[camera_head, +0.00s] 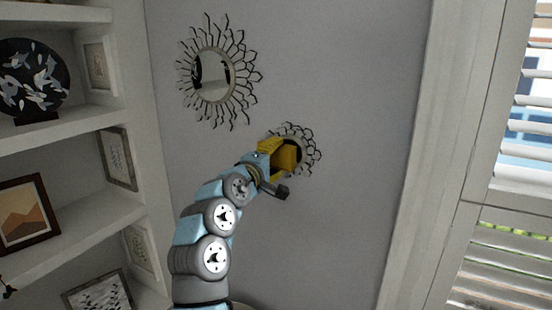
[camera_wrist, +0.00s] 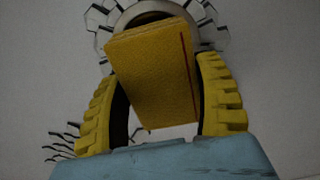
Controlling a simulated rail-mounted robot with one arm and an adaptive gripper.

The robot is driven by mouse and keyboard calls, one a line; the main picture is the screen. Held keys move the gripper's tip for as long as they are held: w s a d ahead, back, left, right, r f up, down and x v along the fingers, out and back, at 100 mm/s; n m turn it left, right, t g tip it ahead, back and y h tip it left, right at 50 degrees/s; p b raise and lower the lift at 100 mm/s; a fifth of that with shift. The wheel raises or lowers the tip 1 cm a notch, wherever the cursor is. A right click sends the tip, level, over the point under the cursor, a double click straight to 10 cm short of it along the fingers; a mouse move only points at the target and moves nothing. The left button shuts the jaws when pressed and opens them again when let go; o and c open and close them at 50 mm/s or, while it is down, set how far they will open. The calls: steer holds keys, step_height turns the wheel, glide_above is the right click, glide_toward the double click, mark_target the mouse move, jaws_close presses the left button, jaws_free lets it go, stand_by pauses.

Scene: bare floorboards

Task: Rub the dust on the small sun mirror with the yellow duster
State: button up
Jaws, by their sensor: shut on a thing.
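The small sun mirror (camera_head: 313,154) hangs on the grey wall, lower right of a larger one, its wavy rays partly hidden behind my gripper. In the wrist view its round pale frame and rays (camera_wrist: 211,30) show at the top, behind the duster. The yellow duster (camera_head: 285,156) is a block held in front of the mirror; it also shows in the wrist view (camera_wrist: 152,75). My gripper (camera_wrist: 160,100) is shut on the duster, one yellow finger on each side. I cannot tell whether the duster touches the glass. Dust is not visible, as most of the glass is hidden.
A larger sun mirror (camera_head: 214,75) hangs to the upper left on the same wall. Shelves (camera_head: 75,125) with framed pictures and a dark plate (camera_head: 33,77) stand at the left. A shuttered window (camera_head: 520,200) is at the right. The wall right of the small mirror is clear.

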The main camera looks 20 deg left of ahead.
mark_target(290, 161)
steer(key=shift+w+d, duration=0.15)
steer(key=shift+w, duration=0.8)
steer(key=shift+s+d+r+p, duration=0.15)
steer(key=shift+d+p, duration=0.25)
steer(key=shift+d, duration=0.5)
steer(key=shift+s+d+p, duration=0.2)
steer(key=shift+d+p, duration=0.2)
steer(key=shift+d, duration=0.7)
steer(key=shift+w, duration=0.1)
steer(key=shift+w+a+f+b, duration=0.15)
steer(key=shift+a+f+b, duration=0.25)
steer(key=shift+a, duration=0.3)
steer(key=shift+w+a+b, duration=0.25)
steer(key=shift+a+b, duration=0.3)
steer(key=shift+a, duration=0.75)
steer(key=shift+r, duration=0.1)
